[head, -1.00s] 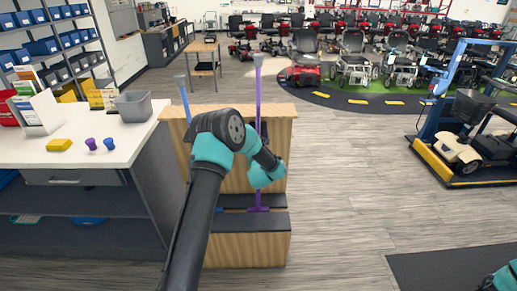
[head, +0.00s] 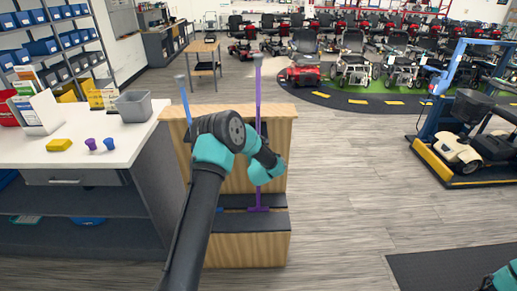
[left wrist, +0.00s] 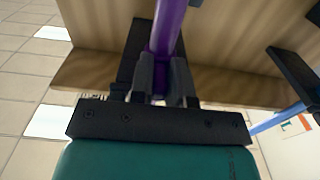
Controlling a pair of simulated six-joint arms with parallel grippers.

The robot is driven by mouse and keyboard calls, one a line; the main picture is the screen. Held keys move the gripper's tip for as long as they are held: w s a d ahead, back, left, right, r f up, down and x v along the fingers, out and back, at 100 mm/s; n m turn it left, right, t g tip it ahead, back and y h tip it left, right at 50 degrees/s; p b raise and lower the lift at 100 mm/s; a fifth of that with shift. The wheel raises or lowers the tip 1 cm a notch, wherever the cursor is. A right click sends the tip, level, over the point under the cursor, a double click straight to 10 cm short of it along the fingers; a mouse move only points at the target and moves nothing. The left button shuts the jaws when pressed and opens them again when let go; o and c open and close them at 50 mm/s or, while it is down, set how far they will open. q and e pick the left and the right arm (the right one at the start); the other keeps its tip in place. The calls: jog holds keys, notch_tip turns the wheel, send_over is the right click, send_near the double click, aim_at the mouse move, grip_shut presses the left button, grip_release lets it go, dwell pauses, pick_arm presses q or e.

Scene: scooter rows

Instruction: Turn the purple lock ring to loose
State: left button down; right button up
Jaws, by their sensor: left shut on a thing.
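A purple crutch-like pole (head: 258,100) stands upright at a wooden stand (head: 245,250) in the head view. My left arm crosses in front of its middle and hides my left gripper there. In the left wrist view the purple shaft (left wrist: 168,28) runs down between the two dark fingers of my left gripper (left wrist: 162,82). The fingers are shut on the purple lock ring, which is mostly hidden between them; its turn position cannot be read. My right gripper is out of view; only a bit of that arm shows at the lower right corner.
A blue pole (head: 183,95) stands left of the purple one.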

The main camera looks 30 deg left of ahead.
pick_arm(q)
jog(key=shift+w+n+y, duration=0.1)
jog(key=shift+n+y, duration=0.2)
jog(key=shift+y, duration=0.1)
jog(key=shift+w+d+n+g+y, duration=0.3)
jog(key=shift+w+n+g+y, duration=0.15)
jog(key=shift+n+g+y, duration=1.3)
jog(key=shift+w+d+n+g+y, duration=0.35)
jog(key=shift+n+g+y, duration=0.35)
jog(key=shift+n+g, duration=1.15)
jog(key=shift+w+d+n+g+y, duration=0.2)
jog(key=shift+w+n+g+y, duration=0.3)
jog(key=shift+n+g+y, duration=1.4)
jog(key=shift+m+g+h, duration=0.65)
jog(key=shift+m+g, duration=0.05)
jog(key=shift+g, duration=0.3)
jog(key=c, duration=1.1)
grip_release()
jog(key=shift+d, duration=0.15)
